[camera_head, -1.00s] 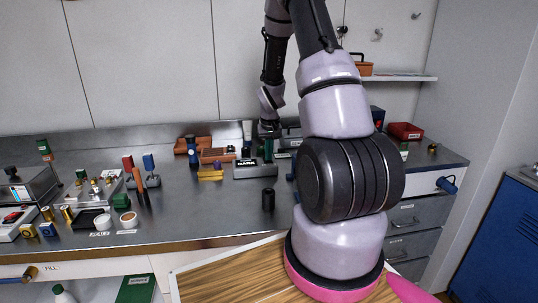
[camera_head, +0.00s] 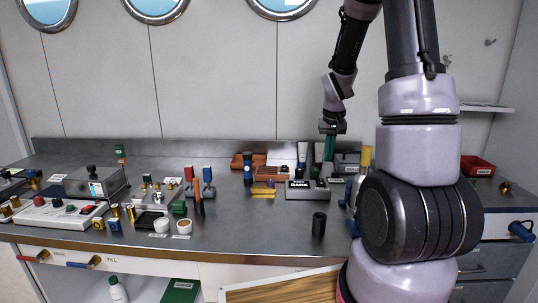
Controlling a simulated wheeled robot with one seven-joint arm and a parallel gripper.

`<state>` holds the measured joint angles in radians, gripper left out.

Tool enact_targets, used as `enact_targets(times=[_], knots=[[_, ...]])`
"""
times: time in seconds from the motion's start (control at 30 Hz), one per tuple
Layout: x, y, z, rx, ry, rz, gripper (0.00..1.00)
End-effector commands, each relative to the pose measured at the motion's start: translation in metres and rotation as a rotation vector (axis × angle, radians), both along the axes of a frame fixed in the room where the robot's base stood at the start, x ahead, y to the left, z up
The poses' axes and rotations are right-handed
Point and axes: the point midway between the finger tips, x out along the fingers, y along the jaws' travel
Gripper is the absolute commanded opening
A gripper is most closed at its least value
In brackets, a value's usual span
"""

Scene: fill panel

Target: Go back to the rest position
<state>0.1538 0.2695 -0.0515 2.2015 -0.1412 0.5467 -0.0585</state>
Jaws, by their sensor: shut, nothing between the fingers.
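My gripper (camera_head: 332,128) hangs from my arm above the back right of the steel counter (camera_head: 262,222). Its fingers are small and dark here, and I see nothing held between them. A green upright thing (camera_head: 329,148) shows directly below the gripper; I cannot tell whether they touch. A grey box marked DARK (camera_head: 306,190) stands just below that on the counter.
A black cylinder (camera_head: 319,224) stands near the front edge. A red bin (camera_head: 477,166) is at far right. Counter between the cups and cylinder is clear.

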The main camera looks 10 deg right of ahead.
Motion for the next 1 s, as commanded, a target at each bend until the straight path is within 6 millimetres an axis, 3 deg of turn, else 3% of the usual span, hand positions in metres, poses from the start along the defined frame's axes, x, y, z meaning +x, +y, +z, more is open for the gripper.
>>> enact_targets(times=[0.13,0.27,0.4,0.6,0.8,1.0], knots=[[-0.005,0.008,0.02,0.006,-0.027,-0.005,0.0],[-0.021,0.026,0.063,0.027,-0.085,-0.018,0.0],[-0.052,0.051,0.116,0.065,-0.161,-0.032,0.0],[-0.108,0.086,0.174,0.13,-0.266,-0.046,0.0],[-0.167,0.115,0.211,0.2,-0.357,-0.043,0.0],[-0.203,0.131,0.225,0.248,-0.408,-0.039,0.0]])
